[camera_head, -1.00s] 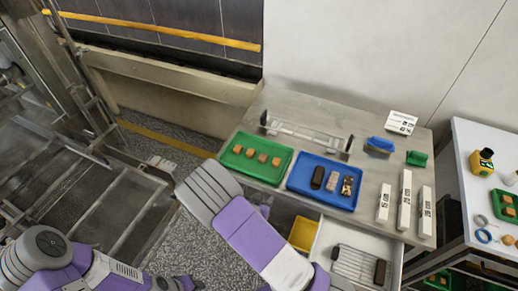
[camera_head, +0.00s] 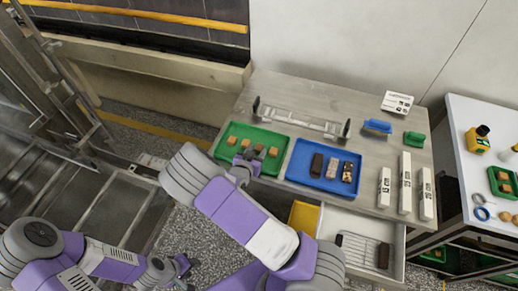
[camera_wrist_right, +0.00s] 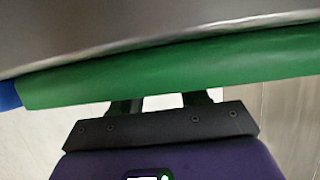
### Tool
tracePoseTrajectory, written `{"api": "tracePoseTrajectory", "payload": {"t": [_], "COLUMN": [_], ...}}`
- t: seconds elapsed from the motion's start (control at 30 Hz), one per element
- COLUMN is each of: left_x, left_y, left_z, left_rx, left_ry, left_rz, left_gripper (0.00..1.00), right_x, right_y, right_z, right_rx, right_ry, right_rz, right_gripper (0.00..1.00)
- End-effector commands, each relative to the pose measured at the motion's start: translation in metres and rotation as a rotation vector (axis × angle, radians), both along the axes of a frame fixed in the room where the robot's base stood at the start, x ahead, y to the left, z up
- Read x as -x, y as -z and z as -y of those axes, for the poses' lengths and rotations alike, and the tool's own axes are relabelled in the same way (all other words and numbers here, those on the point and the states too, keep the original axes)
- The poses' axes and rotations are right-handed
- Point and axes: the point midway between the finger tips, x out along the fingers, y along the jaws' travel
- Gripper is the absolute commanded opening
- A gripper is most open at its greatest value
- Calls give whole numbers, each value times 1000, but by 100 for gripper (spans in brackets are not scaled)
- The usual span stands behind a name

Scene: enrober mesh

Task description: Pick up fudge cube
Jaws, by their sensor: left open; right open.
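Several brown fudge cubes (camera_head: 259,148) sit in a row in the green tray (camera_head: 217,152) on the steel table. My right gripper (camera_head: 245,162) is open at the tray's near edge, just in front of the cubes. In the right wrist view, the green tray's wall (camera_wrist_right: 190,70) crosses the picture ahead of my right gripper (camera_wrist_right: 162,102); its fingertips are partly hidden and no cube shows. Whether it touches the tray I cannot tell. My left gripper (camera_head: 186,266) is open and low at the lower left, away from the table.
A blue tray (camera_head: 292,172) with dark and patterned bars stands right of the green tray. A clear-barred rack (camera_head: 300,122) stands behind both. White boxes (camera_head: 405,180) stand at right. An open drawer (camera_head: 395,250) and yellow bin (camera_head: 303,215) lie below the front edge.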

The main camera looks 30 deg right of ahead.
Motion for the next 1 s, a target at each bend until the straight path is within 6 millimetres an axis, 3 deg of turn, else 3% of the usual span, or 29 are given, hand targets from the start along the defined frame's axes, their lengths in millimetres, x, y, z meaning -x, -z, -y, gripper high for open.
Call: {"api": "tracePoseTrajectory", "payload": {"t": [0.27,0.5,0.77,0.87,1.0], "left_x": [0,0,0,0,0], "left_y": [0,0,0,-3,-9], "left_z": [0,0,0,0,0], "left_rx": [0,0,0,0,0], "left_ry": [0,0,0,0,0], "left_rz": [0,0,0,0,0], "left_gripper": [43,43,43,43,43], "right_x": [-3,-3,-3,-4,-4], "right_y": [2,2,0,-10,-38], "right_z": [4,4,4,3,3], "right_rx": [-1,-1,-1,-2,-3], "right_ry": [-2,-2,-2,-2,-2], "right_rz": [-1,-1,0,3,5], "right_gripper": [45,14,14,14,14]}}
